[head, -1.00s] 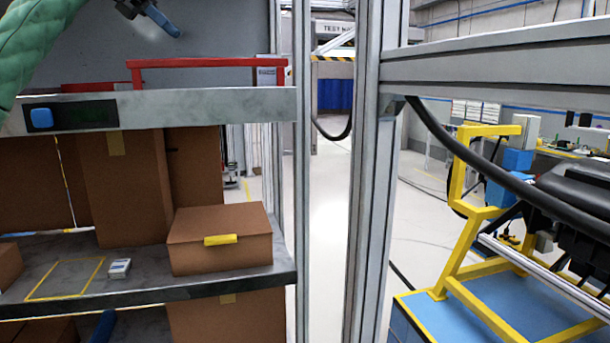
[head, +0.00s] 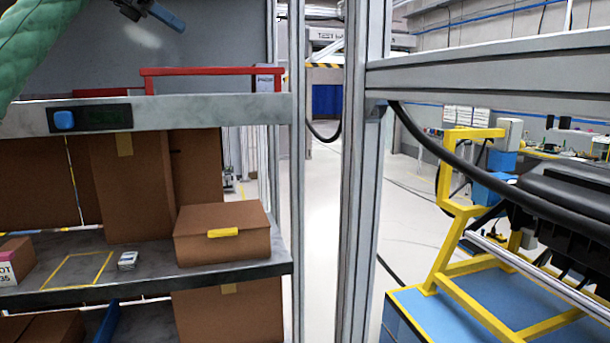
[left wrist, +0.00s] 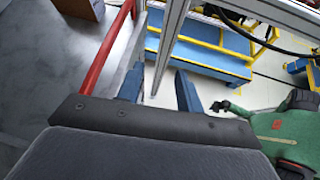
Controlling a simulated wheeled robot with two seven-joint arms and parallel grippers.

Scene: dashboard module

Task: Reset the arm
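My left gripper (head: 157,9) is at the top left edge of the head view, in front of a grey panel above the shelf unit. Its arm in a green sleeve comes in from the left. In the left wrist view its two blue fingers (left wrist: 159,88) stand apart with nothing between them. Floor and a metal post show beyond them. A green part of my own body is at the lower right of the left wrist view. I cannot make out my right gripper in either view.
A grey shelf (head: 190,107) with a red rail (head: 210,71) is below the left gripper. A cardboard box (head: 222,240) and small white device (head: 127,261) sit on the lower shelf. A metal post (head: 360,180) stands mid-view. A yellow-railed blue platform (head: 480,301) is at right.

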